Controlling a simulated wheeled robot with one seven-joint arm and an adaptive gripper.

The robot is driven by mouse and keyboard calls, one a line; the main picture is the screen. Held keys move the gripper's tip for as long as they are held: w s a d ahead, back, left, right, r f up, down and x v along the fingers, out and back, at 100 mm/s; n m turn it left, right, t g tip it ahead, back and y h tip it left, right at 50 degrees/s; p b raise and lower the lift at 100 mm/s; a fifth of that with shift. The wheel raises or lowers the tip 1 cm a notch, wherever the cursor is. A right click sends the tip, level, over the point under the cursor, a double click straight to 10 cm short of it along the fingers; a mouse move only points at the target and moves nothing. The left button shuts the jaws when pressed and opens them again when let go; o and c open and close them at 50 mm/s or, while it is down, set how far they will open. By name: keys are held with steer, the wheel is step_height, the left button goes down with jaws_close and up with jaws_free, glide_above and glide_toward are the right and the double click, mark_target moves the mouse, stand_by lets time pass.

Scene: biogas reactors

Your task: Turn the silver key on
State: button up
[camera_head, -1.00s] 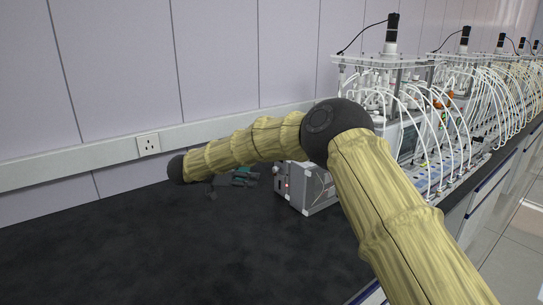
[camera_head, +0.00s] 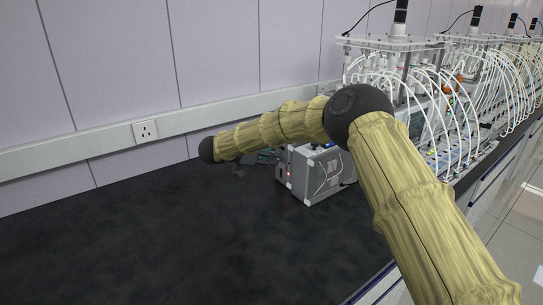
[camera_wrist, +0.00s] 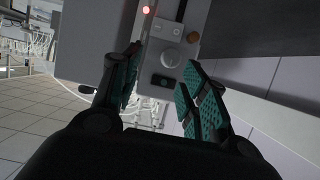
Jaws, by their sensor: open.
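A grey metal box (camera_head: 318,174) stands on the black bench, partly behind my arm. In the wrist view its control panel (camera_wrist: 150,58) faces my gripper, with a lit red light (camera_wrist: 146,9), an orange button (camera_wrist: 193,37), a round silver knob (camera_wrist: 171,58) and a small black part (camera_wrist: 162,80) below it. In the head view my gripper (camera_head: 264,157) is mostly hidden by my arm, beside the box's left side.
Reactors with many white tubes (camera_head: 440,110) stand in a row along the bench to the right. A wall with a socket (camera_head: 145,131) runs behind. The black benchtop (camera_head: 170,240) is clear at the front and left.

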steer(key=shift+w+d+f, duration=0.55)
steer(key=shift+w+f, duration=0.05)
steer(key=shift+w, duration=0.05)
steer(key=shift+f, duration=0.1)
steer(key=shift+c, duration=1.4)
steer(key=shift+w+f, duration=0.4)
steer(key=shift+w, duration=0.05)
steer(key=c, duration=0.3)
steer(key=shift+w+f, duration=0.15)
jaws_close()
steer(key=shift+r, duration=0.2)
